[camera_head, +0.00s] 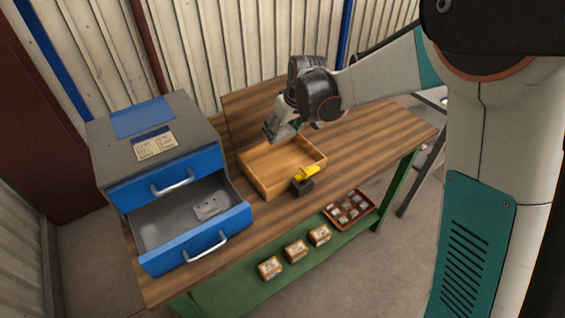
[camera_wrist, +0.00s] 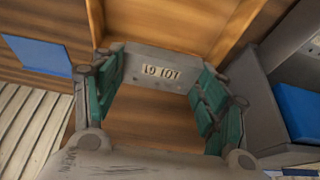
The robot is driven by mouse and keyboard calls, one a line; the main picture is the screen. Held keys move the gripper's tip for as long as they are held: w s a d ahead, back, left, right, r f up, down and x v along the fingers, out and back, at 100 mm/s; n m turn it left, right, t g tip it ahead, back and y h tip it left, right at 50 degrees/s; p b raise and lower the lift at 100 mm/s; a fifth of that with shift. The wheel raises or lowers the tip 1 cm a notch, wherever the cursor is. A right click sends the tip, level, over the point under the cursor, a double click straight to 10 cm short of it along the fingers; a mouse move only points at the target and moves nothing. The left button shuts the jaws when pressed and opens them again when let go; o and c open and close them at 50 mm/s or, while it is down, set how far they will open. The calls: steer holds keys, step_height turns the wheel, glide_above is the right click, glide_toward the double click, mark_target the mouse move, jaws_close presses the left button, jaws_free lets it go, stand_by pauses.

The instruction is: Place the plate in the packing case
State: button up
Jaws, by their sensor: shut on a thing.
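My gripper (camera_head: 283,126) is above the open wooden packing case (camera_head: 288,187) on the bench. In the wrist view its green-padded fingers (camera_wrist: 162,84) are shut on a grey plate (camera_wrist: 138,57) stamped with characters that look like "19 101". The plate spans between the fingertips, with bare wood behind it. In the head view the plate is small and partly hidden by my gripper, and it appears to be held above the case. The case looks empty where its floor shows; its raised lid (camera_head: 243,103) stands behind.
A grey cabinet (camera_head: 105,145) stands left of the case; its lower blue drawer (camera_head: 197,240) is open with a light metal piece (camera_head: 210,208) inside. The bench's right side is clear.

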mark_target(280, 165)
step_height(280, 165, down, 14)
steer(key=b, duration=0.3)
steer(key=shift+r+b, duration=0.25)
steer(key=shift+b, duration=0.1)
steer(key=shift+f, duration=0.15)
steer(key=o, duration=1.2)
